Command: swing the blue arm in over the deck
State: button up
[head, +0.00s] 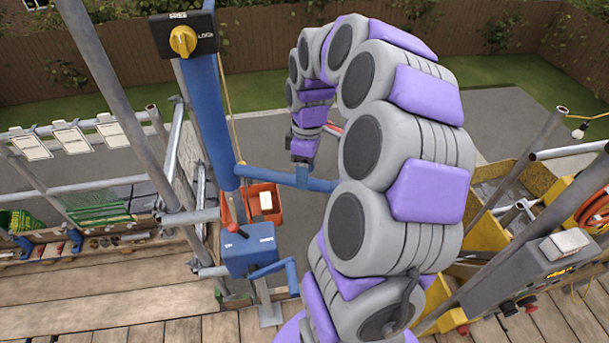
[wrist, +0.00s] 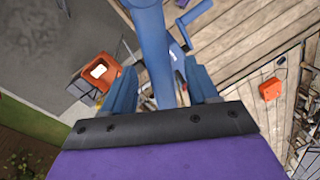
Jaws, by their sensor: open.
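The blue arm (head: 270,177) runs level from the blue post (head: 208,110) to the right, and in the head view it lies over grey ground beyond the deck planks (head: 100,290). My gripper (head: 303,176) is at the arm's outer part. In the wrist view the two blue fingers of my gripper (wrist: 160,72) stand apart, one on each side of the blue arm (wrist: 153,35). I cannot tell whether they touch it. An orange-red bucket (head: 279,215) with a white block in it is below the arm; it also shows in the wrist view (wrist: 80,85).
A blue winch box (head: 248,248) with a crank stands at the post's foot. Scaffold poles (head: 115,90) rise at left. A yellow machine (head: 480,215) and a grey control box (head: 545,275) stand at right. An orange box (wrist: 270,89) lies on the planks.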

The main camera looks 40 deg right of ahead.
jog(key=shift+s+d+f, duration=0.1)
jog(key=shift+d+f, duration=0.1)
jog(key=shift+f, duration=0.45)
jog(key=shift+d+f, duration=0.2)
jog(key=shift+f, duration=0.4)
jog(key=shift+a, duration=0.6)
jog(key=shift+c, duration=0.9)
jog(key=shift+d, duration=0.2)
grip_shut()
